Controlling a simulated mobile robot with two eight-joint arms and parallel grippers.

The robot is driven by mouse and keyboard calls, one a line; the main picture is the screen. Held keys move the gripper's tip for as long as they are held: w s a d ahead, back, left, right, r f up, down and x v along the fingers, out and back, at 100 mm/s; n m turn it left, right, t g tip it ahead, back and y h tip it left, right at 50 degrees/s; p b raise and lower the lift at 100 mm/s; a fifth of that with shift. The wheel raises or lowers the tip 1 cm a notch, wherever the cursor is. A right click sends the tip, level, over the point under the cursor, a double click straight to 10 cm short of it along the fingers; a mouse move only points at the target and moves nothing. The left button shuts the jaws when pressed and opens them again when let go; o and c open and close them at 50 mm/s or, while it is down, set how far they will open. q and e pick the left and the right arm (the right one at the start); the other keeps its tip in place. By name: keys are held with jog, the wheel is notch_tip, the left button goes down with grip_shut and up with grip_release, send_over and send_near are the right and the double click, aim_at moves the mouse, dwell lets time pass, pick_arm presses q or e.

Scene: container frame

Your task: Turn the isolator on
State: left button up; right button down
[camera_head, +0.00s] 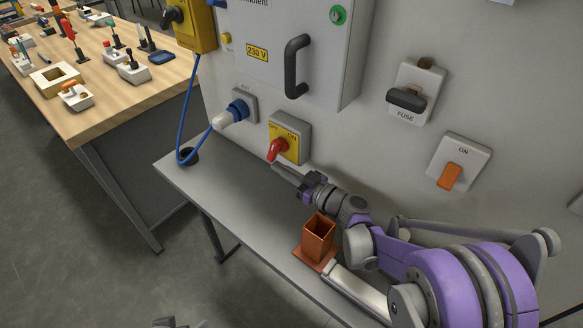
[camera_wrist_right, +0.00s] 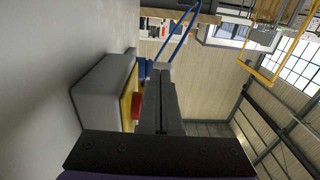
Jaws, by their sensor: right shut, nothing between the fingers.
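The isolator is a grey wall box with a yellow plate (camera_head: 291,146) marked OFF at left and ON at right. Its red handle (camera_head: 277,149) slants toward the lower left. My right gripper (camera_head: 276,168) is shut and empty, its tips just below the handle; I cannot tell whether they touch. In the right wrist view the shut fingers (camera_wrist_right: 162,92) lie beside the red handle (camera_wrist_right: 138,104) and partly hide it, with the grey box (camera_wrist_right: 98,88) to the left. A small grey part at the bottom edge of the head view may be my left gripper; its jaws are unclear.
A blue plug (camera_head: 237,110) with a blue cable is left of the isolator. A cabinet with a dark handle (camera_head: 291,67) is above. A fuse holder (camera_head: 416,92) and an orange switch (camera_head: 450,177) are to the right. An orange-brown square holder (camera_head: 318,240) stands below on the grey shelf.

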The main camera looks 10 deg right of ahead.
pick_arm(q)
jog(key=shift+d, duration=0.55)
pick_arm(e)
jog(key=shift+w+a, duration=0.1)
